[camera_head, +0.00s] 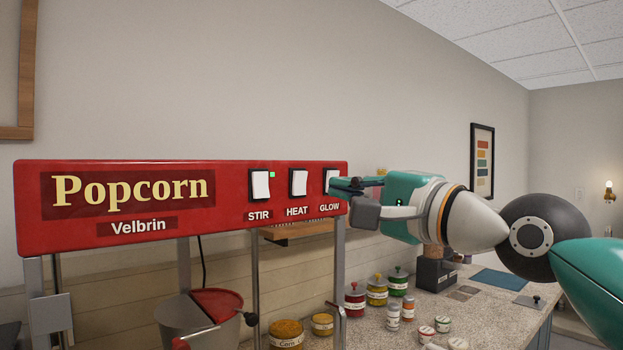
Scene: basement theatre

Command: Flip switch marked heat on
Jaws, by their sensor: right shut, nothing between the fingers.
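The heat switch (299,182) is a white rocker above the word HEAT on the red Popcorn panel (225,220). No lit lamp shows beside it. To its left is the stir switch (260,185), with a green lamp (272,174) lit at its upper right. To its right is the glow switch (329,181), partly hidden by my right gripper. My right gripper (343,190) is shut and empty. It reaches in from the right, its fingertips over the panel's right end, right of the heat switch. I cannot tell whether it touches the panel. My left gripper is out of view.
Below the panel hang a kettle with a red lid (215,304) and metal posts. Jars and tins (377,291) stand on the speckled counter (480,312) at right. A blue mat (499,279) lies farther back. The space in front of the panel's left part is clear.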

